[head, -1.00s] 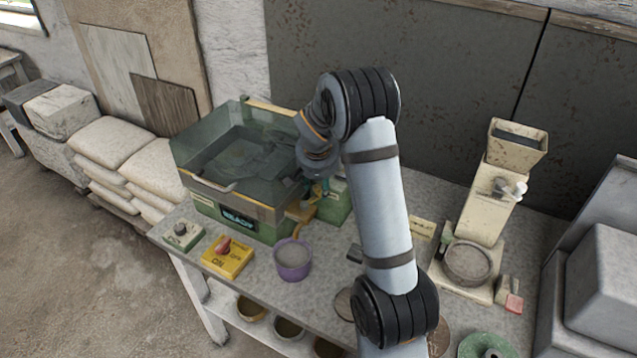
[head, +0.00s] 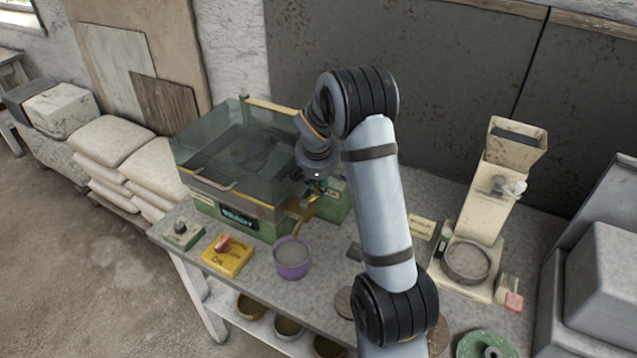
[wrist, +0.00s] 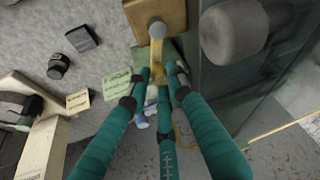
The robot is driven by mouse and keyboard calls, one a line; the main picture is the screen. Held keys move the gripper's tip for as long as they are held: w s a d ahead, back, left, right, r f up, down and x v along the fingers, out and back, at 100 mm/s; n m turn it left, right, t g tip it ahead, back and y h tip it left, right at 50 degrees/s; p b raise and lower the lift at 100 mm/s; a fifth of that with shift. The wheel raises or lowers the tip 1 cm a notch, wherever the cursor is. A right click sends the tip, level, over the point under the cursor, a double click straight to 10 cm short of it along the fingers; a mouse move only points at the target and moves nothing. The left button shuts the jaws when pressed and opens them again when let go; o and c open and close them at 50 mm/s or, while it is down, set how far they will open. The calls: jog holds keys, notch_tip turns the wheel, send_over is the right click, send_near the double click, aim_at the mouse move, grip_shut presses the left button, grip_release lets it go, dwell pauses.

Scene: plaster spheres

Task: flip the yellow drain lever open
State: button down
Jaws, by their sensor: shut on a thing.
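The yellow drain lever (wrist: 157,52) hangs from a grey round pivot on a brass-coloured block (wrist: 140,14) in the wrist view. My gripper (wrist: 157,76) has teal fingers, and they are closed around the lever's free end. In the head view my gripper (head: 317,187) is at the right front corner of the green machine (head: 262,228) with the clear tank. The lever is mostly hidden there behind my gripper. A purple cup (head: 292,270) stands on the bench just in front of the brass-coloured outlet (head: 303,206).
A yellow ON/OFF switch box (head: 228,256) and a green knob box (head: 183,236) sit left of the cup. A cream dispenser (head: 482,218) with a round pan stands on the right. My arm crosses the middle of the bench.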

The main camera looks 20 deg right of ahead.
jog(key=shift+w, duration=0.1)
jog(key=n+p, duration=0.2)
jog(key=shift+w+a+r+n+y, duration=0.15)
jog(key=shift+w+n+y, duration=0.15)
jog(key=shift+w+y, duration=0.1)
jog(key=shift+w+a+n+t+y, duration=0.15)
jog(key=shift+w+n+t+y, duration=0.2)
jog(key=shift+n, duration=0.35)
jog(key=c, duration=1.6)
grip_release()
jog(key=shift+o, duration=0.2)
jog(key=shift+s, duration=0.1)
jog(key=v, duration=1.1)
jog(key=shift+s+r, duration=0.2)
jog(key=shift+r, duration=0.15)
